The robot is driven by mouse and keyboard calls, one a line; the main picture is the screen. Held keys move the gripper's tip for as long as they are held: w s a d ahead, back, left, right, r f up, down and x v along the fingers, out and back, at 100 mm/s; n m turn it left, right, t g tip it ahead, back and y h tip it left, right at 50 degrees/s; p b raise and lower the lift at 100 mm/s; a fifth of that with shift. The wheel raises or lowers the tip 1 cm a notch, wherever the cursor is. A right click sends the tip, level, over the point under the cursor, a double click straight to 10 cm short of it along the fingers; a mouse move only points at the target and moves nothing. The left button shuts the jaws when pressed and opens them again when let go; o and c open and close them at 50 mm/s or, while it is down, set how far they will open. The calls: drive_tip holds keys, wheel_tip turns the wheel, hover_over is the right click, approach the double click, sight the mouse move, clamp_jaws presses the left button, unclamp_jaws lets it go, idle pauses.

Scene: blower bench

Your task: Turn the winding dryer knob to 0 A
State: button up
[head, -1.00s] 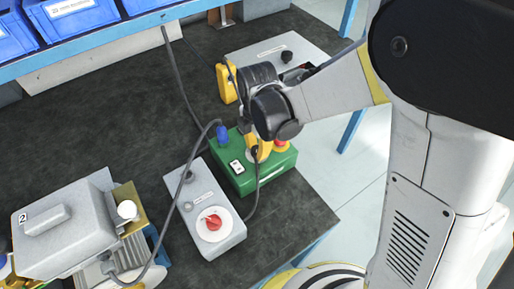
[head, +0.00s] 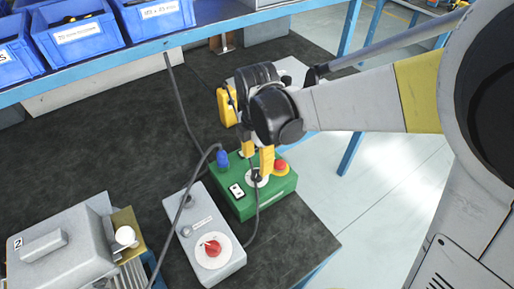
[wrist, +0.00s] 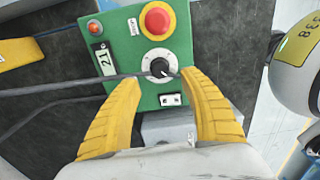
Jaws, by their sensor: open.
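A green box (head: 232,206) stands on the bench and also fills the top of the wrist view (wrist: 146,99). It bears a black knob (wrist: 158,66) with a white pointer mark on a pale dial, a red mushroom button (wrist: 157,20) and a small display (wrist: 104,62) that seems to read 2.1. I take this knob for the winding dryer's, though no legible name shows. My gripper (head: 258,160) is open above the box. Contact cannot be told.
A grey box (head: 199,225) with a red knob (head: 212,247) stands in front of the green one. Dark cables (head: 184,110) run over the bench and across the wrist view. A grey machine (head: 60,237) is at lower left. Blue bins (head: 77,32) sit on the shelf behind.

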sight(257, 173)
wheel_tip(257, 173, up, 6)
drive_tip(key=shift+f, duration=0.1)
idle(0.4)
